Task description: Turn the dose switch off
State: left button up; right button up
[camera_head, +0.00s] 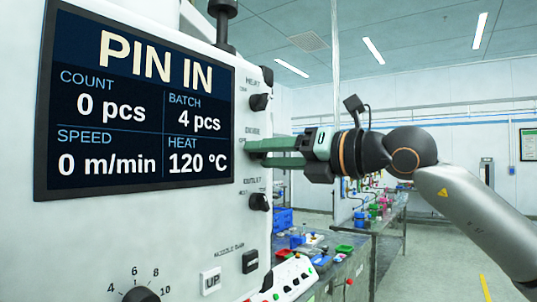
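The white machine front (205,235) fills the left of the head view. My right gripper (255,153) comes in from the right, its green fingers pointing left. The fingertips are at the machine's right face, at the middle of three rotary switch places in a column. A small label above the fingertips seems to mark the dose switch but is hard to read. A narrow gap shows between the two fingers. My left gripper is not in view.
A dark display (140,105) reads "PIN IN", 0 pcs and 120 °C. A black knob (260,102) is above the fingers and the outlet knob (259,201) below. An UP button (210,281) and numbered dial (141,295) are lower. A cluttered bench (345,265) stands behind.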

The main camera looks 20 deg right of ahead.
grip_shut()
jog(key=shift+n, duration=0.3)
jog(key=shift+f+n+b, duration=0.1)
jog(key=shift+n+b, duration=0.35)
jog(key=shift+n, duration=0.45)
jog(key=n, duration=0.2)
jog(key=shift+w+n, duration=0.1)
jog(key=shift+n, duration=0.2)
jog(key=n, duration=0.2)
jog(key=shift+d+n, duration=0.1)
jog(key=shift+n, duration=0.3)
jog(key=n, duration=0.4)
jog(key=shift+d+p, duration=0.1)
jog(key=shift+p, duration=0.2)
